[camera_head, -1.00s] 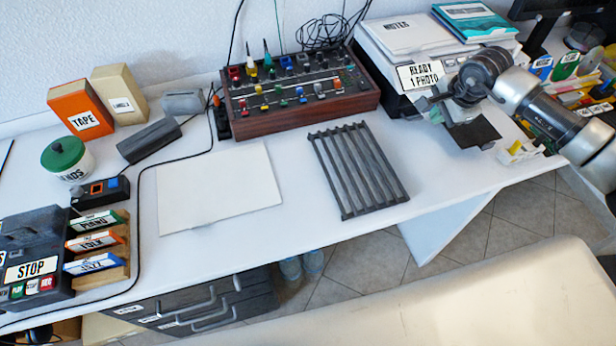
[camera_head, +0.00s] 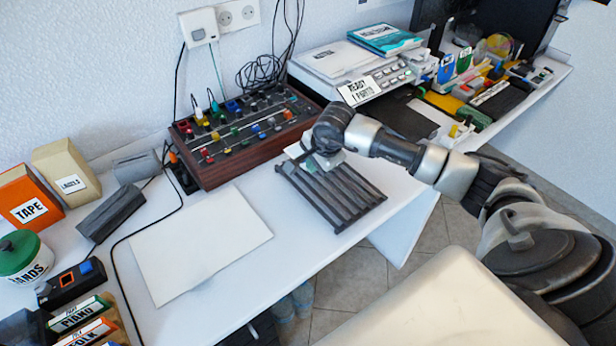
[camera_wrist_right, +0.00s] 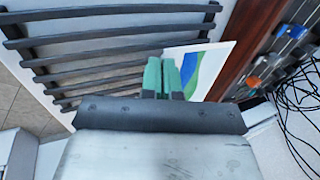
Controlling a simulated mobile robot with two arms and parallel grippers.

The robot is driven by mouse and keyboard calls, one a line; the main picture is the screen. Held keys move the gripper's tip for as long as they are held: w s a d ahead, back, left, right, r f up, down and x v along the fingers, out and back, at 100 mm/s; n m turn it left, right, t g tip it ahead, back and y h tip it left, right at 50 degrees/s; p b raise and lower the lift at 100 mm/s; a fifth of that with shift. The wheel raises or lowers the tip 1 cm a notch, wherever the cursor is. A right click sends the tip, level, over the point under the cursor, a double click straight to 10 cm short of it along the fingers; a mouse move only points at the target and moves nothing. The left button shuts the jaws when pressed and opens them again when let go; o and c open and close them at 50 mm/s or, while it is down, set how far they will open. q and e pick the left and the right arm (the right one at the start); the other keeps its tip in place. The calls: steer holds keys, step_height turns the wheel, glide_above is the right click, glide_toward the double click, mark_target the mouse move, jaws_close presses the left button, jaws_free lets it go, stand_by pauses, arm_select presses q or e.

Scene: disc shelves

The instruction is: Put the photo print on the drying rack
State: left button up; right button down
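The photo print (camera_wrist_right: 205,65), white-bordered with a blue and green picture, shows in the right wrist view beside and behind my right gripper's green fingers (camera_wrist_right: 164,78). The fingers are close together on its near edge. In the head view my right gripper (camera_head: 312,160) is over the back left part of the drying rack, and only a pale corner of the print (camera_head: 295,150) shows. The drying rack (camera_head: 345,200) is a dark slatted frame flat on the white table. Its slats also show in the wrist view (camera_wrist_right: 85,50). Whether the print touches the rack is unclear. My left gripper is out of view.
A mixing console (camera_head: 245,135) stands just behind the rack. A printer (camera_head: 345,75) is at the back right. A blank white sheet (camera_head: 200,240) lies left of the rack. Cables (camera_wrist_right: 300,95) hang near the console. The table's front edge is close to the rack.

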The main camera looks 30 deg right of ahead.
mark_target(305, 185)
steer(key=shift+w+a+f, duration=0.3)
steer(key=shift+a+f, duration=0.2)
steer(key=shift+a, duration=0.3)
steer(key=shift+f, duration=0.25)
step_height(305, 185, down, 3)
steer(key=shift+f, duration=0.15)
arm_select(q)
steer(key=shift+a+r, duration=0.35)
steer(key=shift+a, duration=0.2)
arm_select(e)
steer(key=shift+f, duration=0.15)
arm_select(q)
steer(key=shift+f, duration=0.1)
arm_select(e)
steer(key=shift+f, duration=0.1)
steer(key=c, duration=1.7)
jaws_free()
steer(key=shift+o, duration=0.2)
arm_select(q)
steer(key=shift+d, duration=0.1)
